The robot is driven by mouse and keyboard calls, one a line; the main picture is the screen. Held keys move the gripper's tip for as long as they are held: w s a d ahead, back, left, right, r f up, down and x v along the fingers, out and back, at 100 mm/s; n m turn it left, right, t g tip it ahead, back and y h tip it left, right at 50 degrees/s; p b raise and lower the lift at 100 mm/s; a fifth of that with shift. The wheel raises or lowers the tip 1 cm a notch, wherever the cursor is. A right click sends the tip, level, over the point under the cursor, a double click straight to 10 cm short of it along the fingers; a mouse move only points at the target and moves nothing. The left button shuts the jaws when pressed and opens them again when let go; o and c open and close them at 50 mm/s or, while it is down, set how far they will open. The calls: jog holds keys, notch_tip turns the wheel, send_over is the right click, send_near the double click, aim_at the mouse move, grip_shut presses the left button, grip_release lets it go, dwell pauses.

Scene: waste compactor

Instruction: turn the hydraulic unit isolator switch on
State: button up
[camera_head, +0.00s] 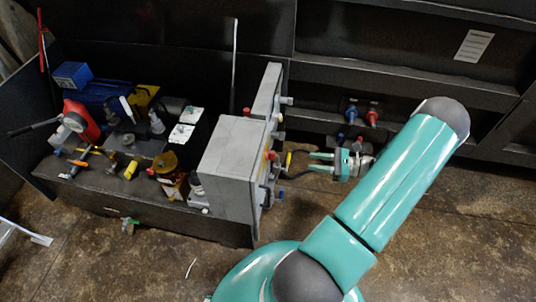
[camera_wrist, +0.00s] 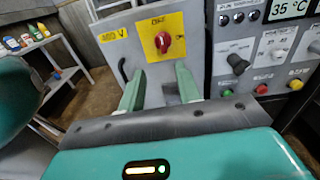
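The isolator switch (camera_wrist: 163,42) is a red rotary knob on a yellow plate (camera_wrist: 178,22), fixed to a grey panel in the wrist view. The word at the top of the plate appears to read OFF. My gripper (camera_wrist: 160,68) is open, with its two green fingers apart and pointing at the panel just below the knob. Nothing is between the fingers. In the head view my gripper (camera_head: 319,161) is to the right of the grey cabinet (camera_head: 229,160), fingers towards its front.
Right of the switch, a control panel (camera_wrist: 262,70) carries a 35 °C display (camera_wrist: 292,8), black knobs and coloured buttons. A yellow label (camera_wrist: 115,34) is to the left. A shelf with bottles (camera_wrist: 24,42) stands farther left. Hydraulic parts fill the black base (camera_head: 150,218).

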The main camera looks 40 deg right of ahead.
aim_at(271, 156)
jog(key=x, duration=1.3)
jog(key=shift+d+t, duration=0.2)
jog(key=shift+t, duration=0.1)
jog(key=shift+w+f, duration=0.1)
grip_shut()
